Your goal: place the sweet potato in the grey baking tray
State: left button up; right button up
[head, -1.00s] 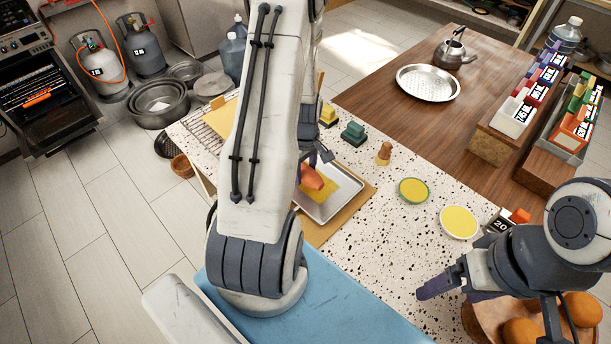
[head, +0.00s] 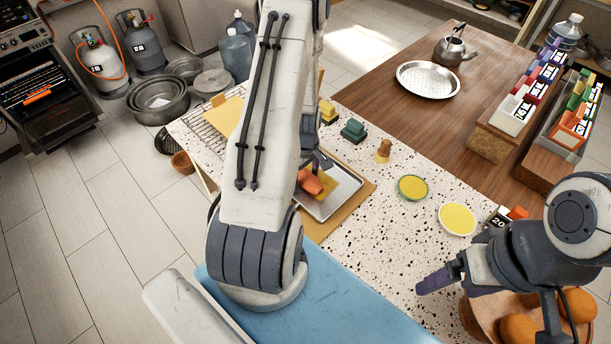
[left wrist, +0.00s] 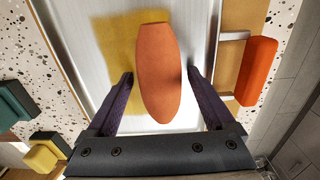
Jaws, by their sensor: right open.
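The orange-brown sweet potato (head: 311,183) lies in the grey baking tray (head: 345,192), partly over a yellow patch. In the left wrist view the sweet potato (left wrist: 158,70) lies lengthwise between the fingers of my left gripper (left wrist: 160,74). A narrow gap shows at its right side; contact on the left side is hard to judge. The tray (left wrist: 112,90) shows beneath. In the head view my left gripper (head: 319,162) is just above the sweet potato, partly hidden by my arm. My right gripper (head: 450,280) is open and empty at the right front, near a wooden bowl.
Green (head: 353,131) and yellow (head: 328,113) blocks stand behind the tray. The speckled counter in front of the discs is clear.

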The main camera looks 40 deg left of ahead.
aim_at(307, 175)
pick_arm(q)
jog(key=shift+r, duration=0.25)
jog(key=shift+w+r, duration=0.1)
jog(key=shift+r, duration=0.15)
notch_tip(307, 175, up, 11)
jog(key=b, duration=0.2)
jog(key=shift+r, duration=0.2)
jog(key=d+r+m, duration=0.3)
jog(key=d+m, duration=0.2)
jog(key=d, duration=0.4)
jog(key=d+r+m, duration=0.4)
jog(key=d+m, duration=0.1)
jog(key=d, duration=0.3)
jog(key=s+d+r+m, duration=0.2)
jog(key=s+d+m, duration=0.5)
jog(key=s, duration=0.1)
jog(key=s+d+r+m+h, duration=0.1)
jog(key=s+d+r+m, duration=0.2)
jog(key=s+d+m, duration=0.4)
jog(key=shift+s+m, duration=0.3)
jog(key=shift+s, duration=0.15)
